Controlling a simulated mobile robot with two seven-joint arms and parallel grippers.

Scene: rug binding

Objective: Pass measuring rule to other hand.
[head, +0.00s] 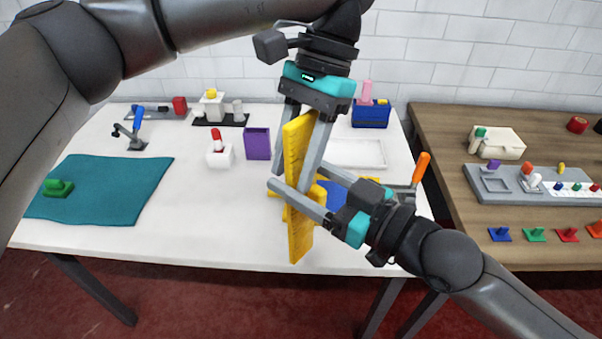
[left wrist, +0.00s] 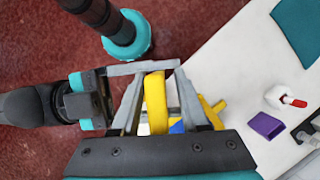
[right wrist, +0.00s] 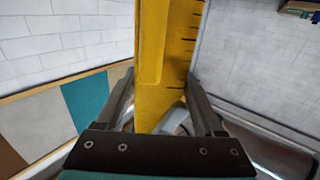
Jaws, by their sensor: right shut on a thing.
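The yellow measuring rule (head: 298,150) is held upright in the air above the front of the table. Black graduation marks show along one edge in the right wrist view (right wrist: 180,45). My right gripper (head: 298,178) reaches in from the right and is shut on the rule around its middle. My left gripper (head: 290,192) points down from above, with one finger on each side of the rule's upper part. In the left wrist view the rule (left wrist: 155,100) stands between these fingers with gaps beside it, so the left gripper looks open.
The white table (head: 200,240) holds a teal cloth (head: 110,185), a purple box (head: 257,144), a red-and-white item (head: 219,152) and a blue box (head: 371,115). Yellow and blue items lie behind the rule, partly hidden. A wooden table (head: 440,130) with small parts stands at right.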

